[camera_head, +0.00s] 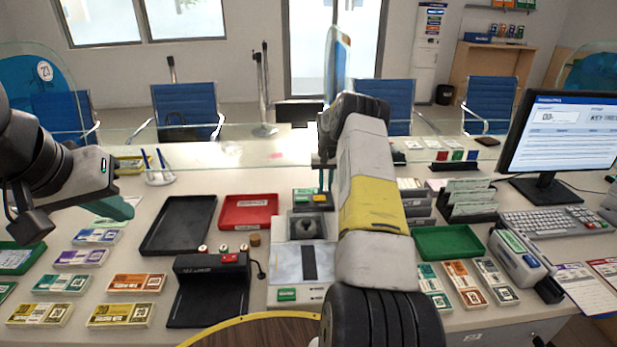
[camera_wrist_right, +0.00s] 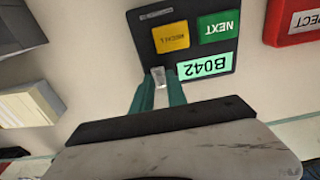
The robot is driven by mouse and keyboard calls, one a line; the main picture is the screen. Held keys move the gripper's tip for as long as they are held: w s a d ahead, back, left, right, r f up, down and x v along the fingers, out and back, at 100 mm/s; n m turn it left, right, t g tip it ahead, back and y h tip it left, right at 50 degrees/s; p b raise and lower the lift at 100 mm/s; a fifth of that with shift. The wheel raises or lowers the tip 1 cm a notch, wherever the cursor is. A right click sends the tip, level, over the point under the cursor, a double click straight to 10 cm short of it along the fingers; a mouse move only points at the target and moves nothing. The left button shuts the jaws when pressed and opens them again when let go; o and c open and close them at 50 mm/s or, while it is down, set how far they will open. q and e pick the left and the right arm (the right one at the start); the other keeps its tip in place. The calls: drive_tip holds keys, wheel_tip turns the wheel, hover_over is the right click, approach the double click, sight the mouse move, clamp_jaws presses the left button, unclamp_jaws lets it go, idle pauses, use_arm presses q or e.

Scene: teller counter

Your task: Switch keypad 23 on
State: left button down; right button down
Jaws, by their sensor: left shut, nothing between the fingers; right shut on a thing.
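The keypad is a small dark box with a green NEXT key and a yellow key, seen upside down in the right wrist view (camera_wrist_right: 205,62) and small in the head view (camera_head: 312,200). Its lit green display (camera_wrist_right: 208,66) reads B042. My right gripper (camera_wrist_right: 160,78) has its teal fingers at the keypad's edge beside the display, closed on a small pale piece there, likely its switch. The fingers hide part of that piece. No number 23 is legible on the keypad. My left gripper (camera_head: 122,208) is shut and empty above the left side of the counter.
A red tray (camera_head: 248,226) and a black tray (camera_head: 160,245) lie left of the keypad. A stamp device (camera_head: 215,262), banknote bundles (camera_head: 95,236), a green tray (camera_head: 450,255), and a monitor (camera_head: 560,135) with keyboard (camera_head: 555,222) crowd the counter. A glass screen stands behind.

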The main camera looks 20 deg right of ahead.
sight(325, 189)
idle(0.3)
drive_tip(key=c, duration=1.3)
unclamp_jaws()
drive_tip(key=shift+s+r, duration=0.2)
drive_tip(key=shift+r, duration=3.7)
drive_tip(key=shift+a, duration=0.1)
